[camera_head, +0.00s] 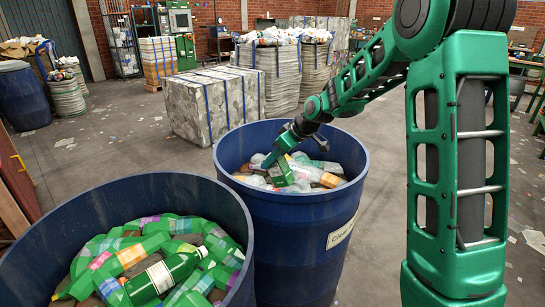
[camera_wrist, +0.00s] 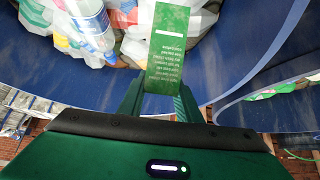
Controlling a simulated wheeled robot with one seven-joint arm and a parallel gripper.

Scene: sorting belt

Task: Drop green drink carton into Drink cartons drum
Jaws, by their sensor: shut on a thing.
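My gripper (camera_head: 274,157) is shut on a green drink carton (camera_head: 281,172), just over the contents of the right blue drum. In the wrist view the carton (camera_wrist: 168,45) stands out from between my fingers (camera_wrist: 160,98), its printed green side showing. Whether the carton touches the items beneath it I cannot tell. The right blue drum (camera_head: 291,222) holds mostly clear and white bottles, and its partly visible label (camera_head: 341,232) seems to begin with "Clea". No label reading Drink cartons can be made out in either view.
Another blue drum (camera_head: 224,203), filled with green bottles and other green items, stands at the front left, close beside the right drum. A grey wrapped bale (camera_head: 213,104) and full sacks (camera_head: 268,72) stand behind. Floor is open left of the bale.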

